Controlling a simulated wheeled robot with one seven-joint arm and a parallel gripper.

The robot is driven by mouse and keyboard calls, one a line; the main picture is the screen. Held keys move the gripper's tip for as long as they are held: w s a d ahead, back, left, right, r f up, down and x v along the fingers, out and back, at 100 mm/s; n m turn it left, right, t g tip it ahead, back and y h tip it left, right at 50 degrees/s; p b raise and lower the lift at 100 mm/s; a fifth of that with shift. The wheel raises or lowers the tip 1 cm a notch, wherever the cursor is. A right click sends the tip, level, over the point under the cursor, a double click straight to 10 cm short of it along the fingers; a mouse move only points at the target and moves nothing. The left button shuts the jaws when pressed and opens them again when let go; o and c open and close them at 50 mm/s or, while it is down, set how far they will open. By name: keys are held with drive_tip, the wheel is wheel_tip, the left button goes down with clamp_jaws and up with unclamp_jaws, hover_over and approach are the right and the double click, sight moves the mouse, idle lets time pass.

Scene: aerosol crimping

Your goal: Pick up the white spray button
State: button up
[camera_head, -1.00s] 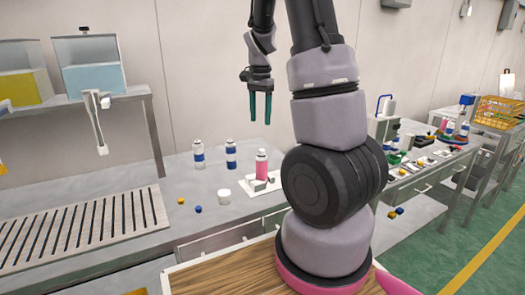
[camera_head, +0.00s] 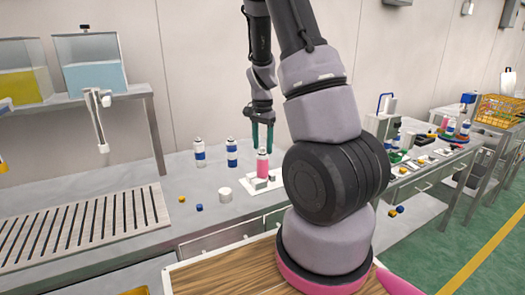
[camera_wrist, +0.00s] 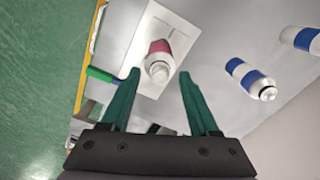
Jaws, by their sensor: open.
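A pink can (camera_head: 263,170) with a white top stands on a white plate (camera_head: 275,189) on the bench. In the wrist view the pink can (camera_wrist: 160,48) shows from above, its white top (camera_wrist: 157,72) between my fingertips in the picture. My gripper (camera_head: 262,146) is open, pointing down just above the can in the head view. Its green fingers also show in the wrist view (camera_wrist: 159,76), with nothing seen held. A short white cylinder (camera_head: 225,194) stands left of the plate. I cannot tell for sure which white piece is the spray button.
Two white cans with blue bands, one left (camera_head: 200,155) and one nearer (camera_head: 232,153), stand left of the pink can. Small yellow (camera_head: 182,199) and blue (camera_head: 199,207) pieces lie near the front edge. A slotted rack (camera_head: 90,225) fills the left.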

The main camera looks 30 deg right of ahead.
clamp_jaws()
wheel_tip(320, 180, up, 10)
idle(0.7)
drive_tip(key=shift+r, duration=0.1)
idle(0.4)
wheel_tip(320, 180, up, 4)
hover_over(262, 148)
drive_tip(key=shift+d+r, duration=0.15)
drive_tip(key=shift+r, duration=0.05)
idle(0.7)
idle(0.5)
